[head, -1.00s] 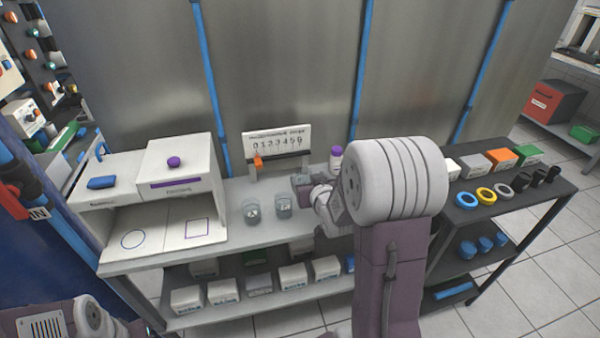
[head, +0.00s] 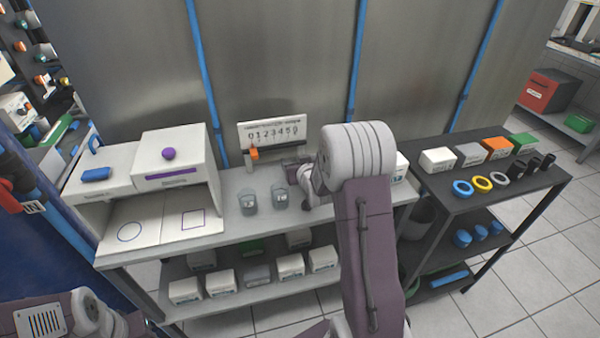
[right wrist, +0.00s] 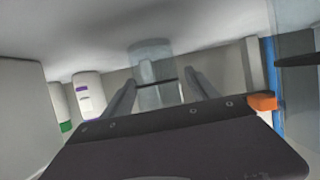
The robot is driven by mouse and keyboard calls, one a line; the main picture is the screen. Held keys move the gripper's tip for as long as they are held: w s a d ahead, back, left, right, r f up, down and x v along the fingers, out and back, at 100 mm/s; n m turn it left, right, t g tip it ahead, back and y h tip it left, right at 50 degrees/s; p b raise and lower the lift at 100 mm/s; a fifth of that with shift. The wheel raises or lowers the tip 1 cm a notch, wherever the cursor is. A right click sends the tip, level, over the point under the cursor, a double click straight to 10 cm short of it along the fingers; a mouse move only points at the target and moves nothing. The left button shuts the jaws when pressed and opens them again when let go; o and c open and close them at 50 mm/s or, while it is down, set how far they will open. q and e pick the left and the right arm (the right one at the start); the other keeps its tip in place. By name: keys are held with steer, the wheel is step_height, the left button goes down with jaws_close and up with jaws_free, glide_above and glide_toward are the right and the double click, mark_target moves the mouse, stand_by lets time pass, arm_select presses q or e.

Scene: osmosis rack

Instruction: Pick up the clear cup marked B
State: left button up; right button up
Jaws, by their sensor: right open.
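Two clear cups stand upright side by side on the grey bench top in the head view, a left cup (head: 248,204) and a right cup (head: 279,197). Their small marks are too small to read, so I cannot tell which is B. My right gripper (head: 292,164) is close to the right cup, partly hidden by its own wrist. In the right wrist view its two fingers (right wrist: 161,79) are apart, with a clear cup (right wrist: 150,62) showing between and beyond them, not clasped. Another clear cup (right wrist: 296,45) is cut off at the right edge. My left gripper is out of view.
A scale board (head: 271,134) with an orange slider (head: 254,153) stands behind the cups. A white cabinet (head: 175,150) is on the left. A dark side table (head: 440,180) with coloured rings stands at right. Boxes fill the lower shelf.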

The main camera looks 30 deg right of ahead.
steer(key=shift+s+r, duration=0.15)
steer(key=shift+c, duration=1.3)
steer(key=c, duration=1.1)
steer(key=shift+c, duration=0.2)
